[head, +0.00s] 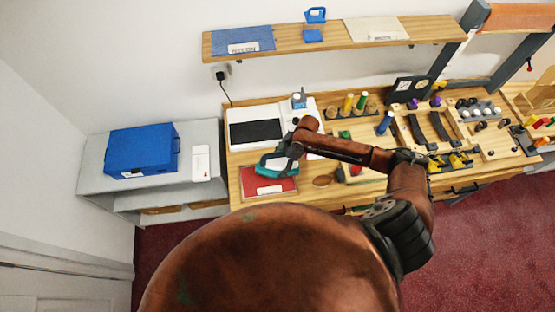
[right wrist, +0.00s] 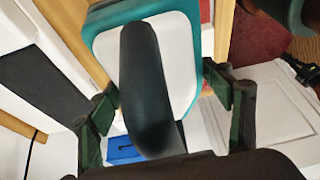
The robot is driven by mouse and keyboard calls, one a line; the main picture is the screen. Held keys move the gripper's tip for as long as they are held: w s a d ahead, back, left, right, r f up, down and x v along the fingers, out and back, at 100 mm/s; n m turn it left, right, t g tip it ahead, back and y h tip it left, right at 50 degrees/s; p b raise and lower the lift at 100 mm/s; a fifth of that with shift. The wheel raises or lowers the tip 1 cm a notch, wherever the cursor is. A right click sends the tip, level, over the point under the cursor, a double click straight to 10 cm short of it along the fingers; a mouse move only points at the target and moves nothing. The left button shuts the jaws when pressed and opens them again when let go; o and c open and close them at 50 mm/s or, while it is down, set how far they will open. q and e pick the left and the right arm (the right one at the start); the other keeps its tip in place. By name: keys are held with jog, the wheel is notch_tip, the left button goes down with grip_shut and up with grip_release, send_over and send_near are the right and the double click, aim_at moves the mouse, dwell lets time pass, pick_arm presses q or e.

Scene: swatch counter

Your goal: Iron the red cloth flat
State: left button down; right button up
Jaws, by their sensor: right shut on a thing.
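The red cloth (head: 262,186) lies at the front left of the wooden counter, with a pale label on it. A teal and white iron (head: 266,165) with a black handle (right wrist: 146,95) is over the cloth's far edge. I cannot tell whether its sole touches the cloth. My right gripper (head: 287,153) is shut on the iron's handle. In the right wrist view its two fingers stand on either side of the handle, and the iron's body (right wrist: 181,62) fills the upper middle. The cloth's far part is hidden behind the iron. My left gripper is not in view.
A white board with a dark pad (head: 255,133) lies behind the cloth. Bottles, tools and holders crowd the counter's right side. A blue case (head: 143,150) sits on a grey cabinet at left. A shelf (head: 300,47) hangs above.

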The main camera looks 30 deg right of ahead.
jog(key=shift+w+r, duration=0.1)
jog(key=shift+r, duration=1)
